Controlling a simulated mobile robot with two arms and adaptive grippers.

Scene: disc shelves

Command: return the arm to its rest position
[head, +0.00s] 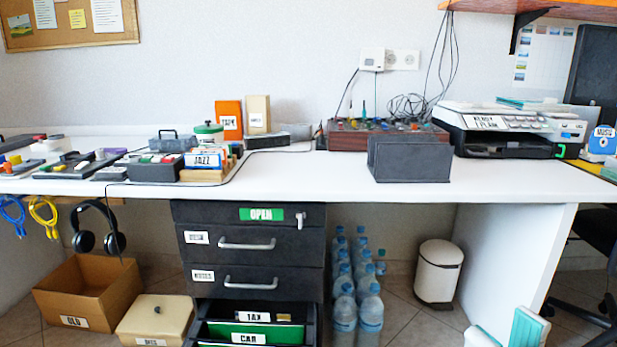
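My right gripper (503,333) shows at the bottom right edge of the head view, with white and teal fingers. Its two fingers stand apart with floor showing between them, so it is open and I see nothing held. It is low, in front of the white side panel (530,265) of the desk and below the desktop. The rest of the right arm is out of the picture. My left gripper is not in view.
The white desktop (300,180) carries a dark grey rack (410,158), a printer (505,130) and several boxes at left. Below are an open lower drawer (255,325), water bottles (357,290), a white bin (438,272) and a cardboard box (88,290). Floor near the bin is clear.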

